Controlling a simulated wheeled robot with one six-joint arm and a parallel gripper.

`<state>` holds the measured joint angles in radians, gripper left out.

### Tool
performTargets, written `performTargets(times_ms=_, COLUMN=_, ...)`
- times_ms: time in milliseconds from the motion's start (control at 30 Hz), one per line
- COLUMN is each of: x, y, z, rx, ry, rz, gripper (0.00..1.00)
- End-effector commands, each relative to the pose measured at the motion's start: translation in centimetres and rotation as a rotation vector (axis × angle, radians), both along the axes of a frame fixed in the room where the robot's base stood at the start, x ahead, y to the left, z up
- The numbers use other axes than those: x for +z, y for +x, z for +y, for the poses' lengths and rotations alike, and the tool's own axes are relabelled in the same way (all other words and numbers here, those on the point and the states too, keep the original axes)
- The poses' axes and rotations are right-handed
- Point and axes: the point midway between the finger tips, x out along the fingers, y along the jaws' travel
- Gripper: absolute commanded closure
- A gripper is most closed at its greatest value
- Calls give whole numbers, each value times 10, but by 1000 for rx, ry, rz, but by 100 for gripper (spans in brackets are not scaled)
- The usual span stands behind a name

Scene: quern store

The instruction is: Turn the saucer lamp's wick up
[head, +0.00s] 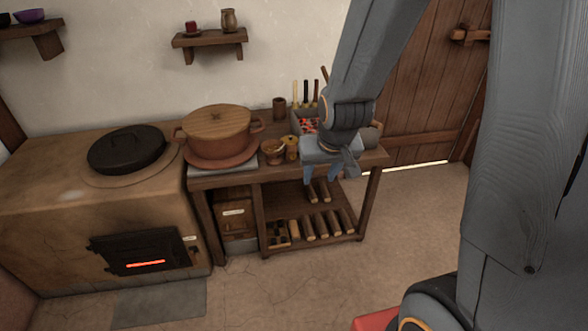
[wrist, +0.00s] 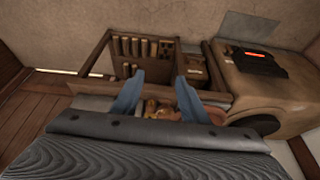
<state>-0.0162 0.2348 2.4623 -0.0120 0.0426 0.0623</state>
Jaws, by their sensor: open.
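I cannot make out the saucer lamp or its wick for certain. A small brown bowl (head: 274,152) and a small yellowish piece (head: 291,147) stand on the wooden table (head: 228,181), left of my gripper; either is too small to tell. My gripper (head: 333,172) is open and empty, with blue fingers, pointing down at the table's front edge. In the wrist view my gripper (wrist: 158,78) frames the table's shelf, and small brown and orange things (wrist: 152,108) show between the finger bases. My arm hides part of the table's right end.
A lidded clay pot (head: 216,128) stands at the table's left. A tray of red bits (head: 306,125) and upright sticks are behind my gripper. The stove (head: 60,225) at left has a glowing firebox (head: 145,264). A door (head: 430,90) is at right.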

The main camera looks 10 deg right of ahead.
Motion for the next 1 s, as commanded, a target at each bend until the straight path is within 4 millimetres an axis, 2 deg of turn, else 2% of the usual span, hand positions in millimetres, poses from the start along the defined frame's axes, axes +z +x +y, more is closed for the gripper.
performTargets(times_ms=33, x=-33, y=32, z=-1, rx=-11, ry=3, rz=-62, gripper=60)
performTargets(times_ms=200, x=-91, y=132, z=-4, rx=-50, ry=16, rz=-331, gripper=60)
performTargets(times_ms=300, x=-122, y=180, z=-4, rx=-67, ry=27, rz=-488, gripper=60)
performTargets(times_ms=400, x=-152, y=219, z=-4, rx=-81, ry=39, rz=-646, gripper=60)
performTargets(times_ms=500, x=-179, y=248, z=-4, rx=-92, ry=51, rz=-798, gripper=60)
performTargets(times_ms=600, x=-201, y=266, z=-4, rx=-100, ry=63, rz=-933, gripper=60)
performTargets(times_ms=733, x=-219, y=276, z=-3, rx=-104, ry=75, rz=-1066, gripper=60)
performTargets(times_ms=1000, x=-226, y=283, z=-3, rx=-107, ry=85, rz=-1172, gripper=60)
